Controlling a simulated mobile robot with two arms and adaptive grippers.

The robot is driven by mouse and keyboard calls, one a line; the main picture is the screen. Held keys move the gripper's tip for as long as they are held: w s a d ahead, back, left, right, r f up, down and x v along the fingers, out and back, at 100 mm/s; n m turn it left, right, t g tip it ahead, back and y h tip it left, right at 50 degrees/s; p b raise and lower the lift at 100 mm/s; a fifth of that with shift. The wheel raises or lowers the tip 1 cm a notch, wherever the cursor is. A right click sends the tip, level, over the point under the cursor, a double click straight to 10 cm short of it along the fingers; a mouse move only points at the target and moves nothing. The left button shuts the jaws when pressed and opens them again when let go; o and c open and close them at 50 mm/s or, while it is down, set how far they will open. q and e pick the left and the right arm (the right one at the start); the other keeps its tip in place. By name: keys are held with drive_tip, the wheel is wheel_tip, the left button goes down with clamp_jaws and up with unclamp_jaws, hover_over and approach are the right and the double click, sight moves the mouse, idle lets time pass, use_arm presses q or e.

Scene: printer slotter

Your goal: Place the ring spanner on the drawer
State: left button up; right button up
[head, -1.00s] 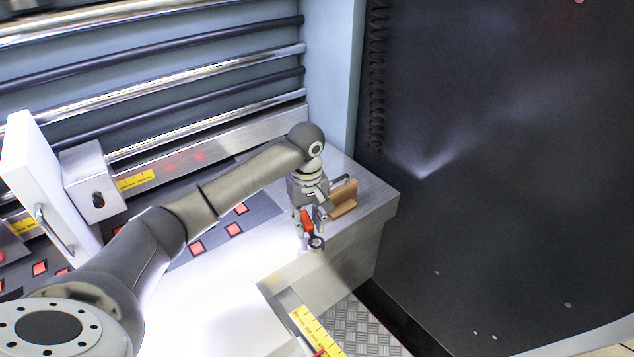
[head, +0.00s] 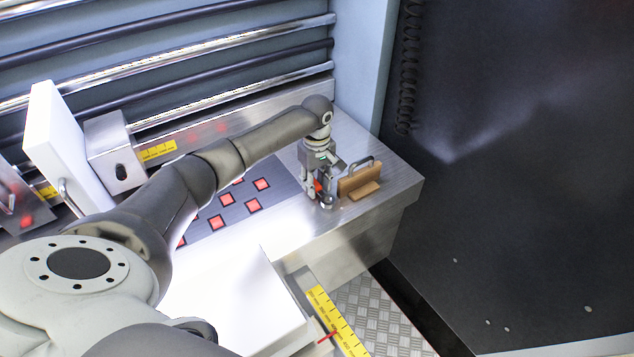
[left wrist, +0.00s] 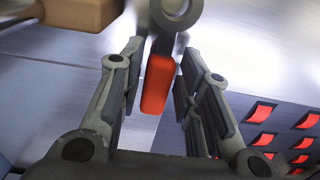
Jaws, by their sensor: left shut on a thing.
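The ring spanner has a red handle and a grey ring end. My left gripper (head: 322,192) is shut on it above the steel ledge (head: 385,175), beside a wooden block. In the left wrist view, the red handle of the spanner (left wrist: 157,84) lies between the fingers of my left gripper (left wrist: 160,85), with the ring beyond it at the top edge. In the head view the fingers hide most of the spanner; a little red shows. I cannot tell clearly which part is the drawer. My right gripper is not in view.
The wooden block (head: 360,180) with a metal handle stands on the ledge just right of my gripper. A dark panel with red squares (head: 219,222) lies to the left. A white panel with a handle (head: 70,150) stands further left. A yellow scale (head: 335,320) is in front.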

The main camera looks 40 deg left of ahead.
use_arm(q)
drive_tip(key=shift+f, duration=0.5)
drive_tip(key=o, duration=1)
drive_tip(key=shift+o, duration=0.2)
